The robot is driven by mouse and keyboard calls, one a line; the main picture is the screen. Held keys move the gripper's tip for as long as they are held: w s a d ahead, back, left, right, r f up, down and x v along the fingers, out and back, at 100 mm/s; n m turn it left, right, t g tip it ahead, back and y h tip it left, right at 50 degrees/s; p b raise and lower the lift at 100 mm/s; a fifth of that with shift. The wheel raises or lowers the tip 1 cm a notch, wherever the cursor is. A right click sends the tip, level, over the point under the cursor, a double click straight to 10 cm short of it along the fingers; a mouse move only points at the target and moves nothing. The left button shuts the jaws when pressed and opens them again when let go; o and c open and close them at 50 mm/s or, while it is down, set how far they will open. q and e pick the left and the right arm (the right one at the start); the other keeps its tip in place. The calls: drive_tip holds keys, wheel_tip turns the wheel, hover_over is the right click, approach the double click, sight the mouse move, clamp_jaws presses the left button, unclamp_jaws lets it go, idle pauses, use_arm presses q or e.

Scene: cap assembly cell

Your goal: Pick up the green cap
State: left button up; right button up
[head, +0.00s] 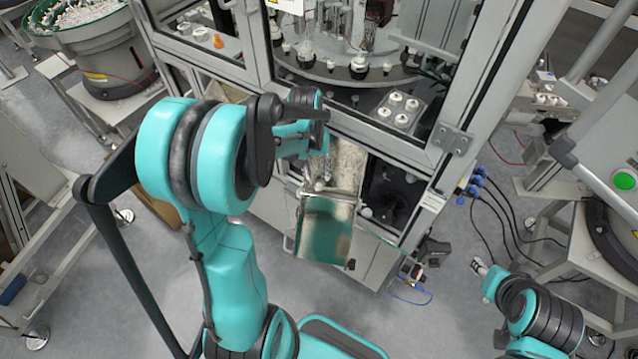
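I cannot make out a green cap in the head view. My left gripper (318,165) is over the metal chute (345,165) at the front of the machine. The wrist and arm hide most of its fingers, so I cannot tell whether it is open or shut or holds anything. My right gripper (481,267) is low at the lower right, away from the machine and over the floor. It is too small to tell its state.
A shiny metal tray (325,230) with a greenish reflection sits below the chute. Behind the machine's frame are a round table (335,72) with several fittings and a plate of white caps (398,108). A parts bowl (95,45) stands at the upper left. Cables lie on the right floor.

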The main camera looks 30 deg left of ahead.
sight(317, 184)
use_arm(q)
wheel_tip(317, 184, down, 6)
drive_tip(key=shift+s+r+b, duration=0.1)
drive_tip(key=shift+r+b, duration=0.05)
drive_tip(key=shift+b, duration=0.5)
drive_tip(key=shift+c, duration=0.2)
clamp_jaws()
